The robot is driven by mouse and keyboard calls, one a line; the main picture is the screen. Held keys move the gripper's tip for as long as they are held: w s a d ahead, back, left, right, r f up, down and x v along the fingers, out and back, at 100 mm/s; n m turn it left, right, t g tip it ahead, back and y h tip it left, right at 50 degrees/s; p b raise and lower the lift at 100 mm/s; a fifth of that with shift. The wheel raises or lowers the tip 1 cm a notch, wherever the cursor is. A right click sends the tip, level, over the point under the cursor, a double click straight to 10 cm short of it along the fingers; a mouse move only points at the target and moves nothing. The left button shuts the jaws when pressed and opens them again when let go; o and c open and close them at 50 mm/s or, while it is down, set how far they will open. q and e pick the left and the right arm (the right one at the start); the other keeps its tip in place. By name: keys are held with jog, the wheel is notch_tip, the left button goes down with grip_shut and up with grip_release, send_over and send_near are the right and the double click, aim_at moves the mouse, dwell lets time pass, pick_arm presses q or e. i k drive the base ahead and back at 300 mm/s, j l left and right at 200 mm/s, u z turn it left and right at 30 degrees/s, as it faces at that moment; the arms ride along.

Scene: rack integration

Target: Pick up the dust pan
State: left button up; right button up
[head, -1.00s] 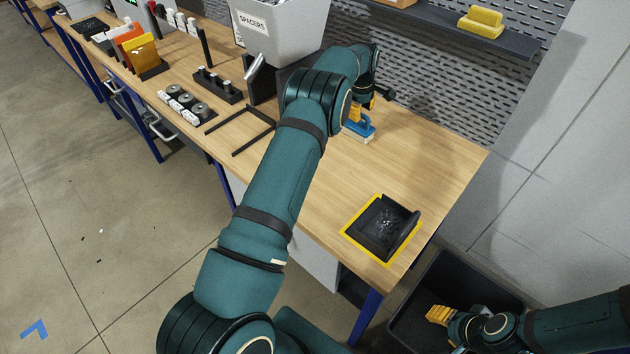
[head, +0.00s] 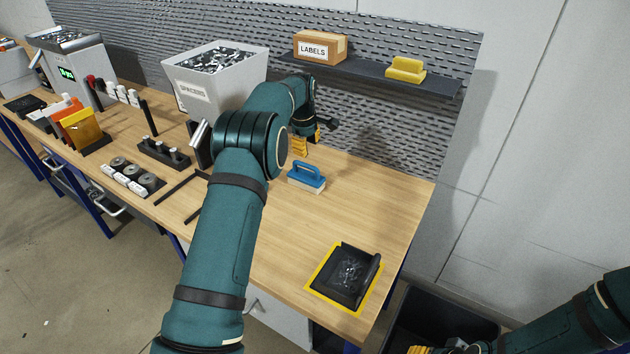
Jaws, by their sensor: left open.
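The black dust pan (head: 346,272) lies inside a yellow-outlined square at the front right corner of the wooden bench, with debris in it and a raised black part on its right side. My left gripper (head: 301,146) is open, with yellow fingers, above the back of the bench and well apart from the pan. My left arm hides part of the gripper. A blue-handled brush (head: 307,176) stands on the bench just in front of it, apart from the fingers. My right gripper (head: 432,350) is mostly cut off at the bottom edge, near the dark bin.
A dark bin (head: 440,312) stands on the floor right of the bench. A spacers bin (head: 195,92), a roller rack (head: 132,178) and other fixtures fill the bench's left. A shelf (head: 375,76) holds a labels box (head: 320,47) and a yellow item (head: 405,70). The bench between brush and pan is clear.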

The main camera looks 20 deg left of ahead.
aim_at(345, 277)
jog(key=k, duration=1.5)
